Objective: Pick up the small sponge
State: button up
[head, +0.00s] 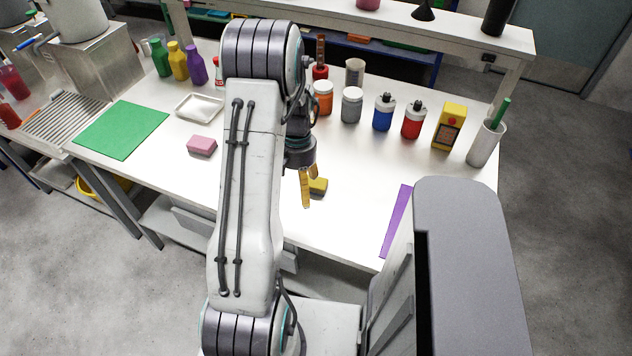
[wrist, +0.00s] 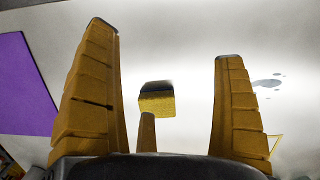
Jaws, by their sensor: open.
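A small yellow sponge with a dark top layer (head: 318,187) lies on the white table near its front edge. In the head view it is partly hidden behind my gripper (head: 307,188). In the wrist view the yellow sponge (wrist: 157,104) sits between the two large fingers of my gripper (wrist: 163,45), apart from both. A third, thinner finger overlaps its lower edge in the picture; I cannot tell whether it touches. My gripper is open and empty. A pink sponge (head: 202,145), which looks larger, lies farther left on the table.
A purple mat (head: 397,222) lies to the right, and a green mat (head: 122,130) to the left. A white tray (head: 199,108) stands behind the pink sponge. Jars, bottles, a yellow box (head: 449,127) and a white cup (head: 486,145) line the back.

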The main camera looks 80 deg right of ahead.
jog(key=m+h, duration=0.1)
jog(key=h, duration=0.1)
send_over(316, 181)
jog(key=shift+w+a+f, duration=0.1)
jog(key=shift+a+f, duration=0.15)
jog(key=shift+f, duration=0.25)
jog(key=shift+w+a+f, duration=0.1)
jog(key=shift+a+f, duration=0.1)
jog(key=shift+f, duration=0.25)
jog(key=shift+d+f+m, duration=0.2)
jog(key=shift+m, duration=0.1)
jog(key=shift+s+d+f+p, duration=0.15)
jog(key=shift+f+p, duration=0.45)
jog(key=shift+f, duration=1.05)
jog(key=shift+s+d+f+p, duration=0.1)
jog(key=shift+f+p, duration=0.45)
jog(key=shift+f, duration=1.05)
jog(key=c, duration=1.1)
